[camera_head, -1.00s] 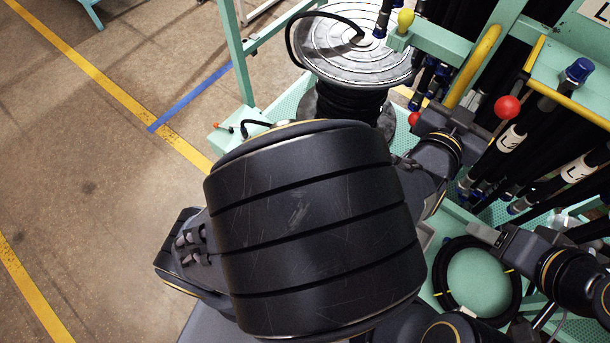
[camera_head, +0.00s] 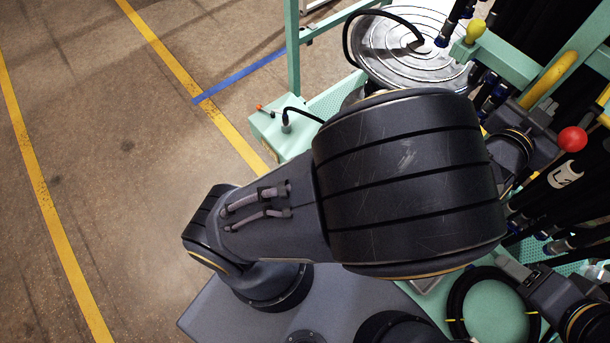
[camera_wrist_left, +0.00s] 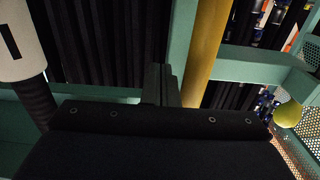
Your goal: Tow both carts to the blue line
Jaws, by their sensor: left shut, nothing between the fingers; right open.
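The blue line (camera_head: 240,78) is a short strip on the floor at upper left in the head view. One teal cart (camera_head: 293,50) bears a hose reel (camera_head: 410,50) and stands right of the line. Teal framework (camera_head: 505,58) with black hoses and a yellow handle (camera_head: 550,80) is at the right; where one cart ends and the other begins is unclear. My left gripper (camera_head: 535,112) is near this handle. In the left wrist view its fingers (camera_wrist_left: 160,85) are shut and empty, just left of the yellow handle (camera_wrist_left: 205,45). My right gripper (camera_head: 510,265) is open at lower right.
A red ball knob (camera_head: 572,139) is near my left gripper. A coiled black hose (camera_head: 460,300) lies on a teal shelf below. Yellow floor lines (camera_head: 165,50) cross the open floor at left. My left arm hides part of the reel cart.

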